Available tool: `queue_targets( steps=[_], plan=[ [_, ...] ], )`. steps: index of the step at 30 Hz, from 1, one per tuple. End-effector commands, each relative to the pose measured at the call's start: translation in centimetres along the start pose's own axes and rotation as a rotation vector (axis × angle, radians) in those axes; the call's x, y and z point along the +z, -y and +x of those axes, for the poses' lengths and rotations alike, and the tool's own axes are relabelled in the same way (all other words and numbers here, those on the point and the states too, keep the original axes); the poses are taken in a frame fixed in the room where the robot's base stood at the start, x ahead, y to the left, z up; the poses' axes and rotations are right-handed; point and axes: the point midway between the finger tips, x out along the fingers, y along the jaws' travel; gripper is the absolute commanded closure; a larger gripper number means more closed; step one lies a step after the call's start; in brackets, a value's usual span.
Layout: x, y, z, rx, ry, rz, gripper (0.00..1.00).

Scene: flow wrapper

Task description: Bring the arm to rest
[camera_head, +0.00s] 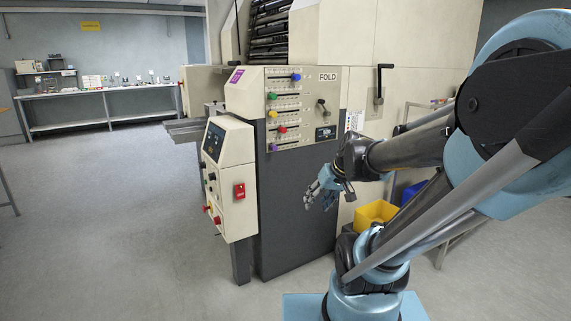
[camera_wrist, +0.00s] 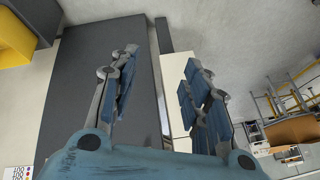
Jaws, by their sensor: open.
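My gripper (camera_head: 322,192) is open and empty in the head view, at the end of my blue and black arm, which reaches in from the right. It hangs in front of the dark lower panel of the wrapping machine (camera_head: 296,215), near its right edge. In the wrist view my gripper (camera_wrist: 160,95) shows two blue-padded fingers spread apart with nothing between them. Behind the fingers are the machine's dark panel (camera_wrist: 85,85) and pale floor.
A control box (camera_head: 229,180) with a red switch juts from the machine's left side. A FOLD panel (camera_head: 300,110) carries coloured knobs and levers. A yellow bin (camera_head: 375,213) stands right of the machine. A long bench (camera_head: 100,106) lines the back wall. Floor at left is clear.

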Motion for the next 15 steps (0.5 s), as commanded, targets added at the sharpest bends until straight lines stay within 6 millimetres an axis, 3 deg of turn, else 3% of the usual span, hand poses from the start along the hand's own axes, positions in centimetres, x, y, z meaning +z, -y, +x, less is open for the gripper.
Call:
queue_targets(
  steps=[3, 9, 15],
  plan=[
    [4.0, -1.4, -0.6, 0.078, 0.077, 0.036, 0.57],
    [9.8, -3.9, -1.8, 0.216, 0.184, 0.106, 0.57],
    [12.9, -5.6, -2.7, 0.305, 0.239, 0.153, 0.57]
  ],
)
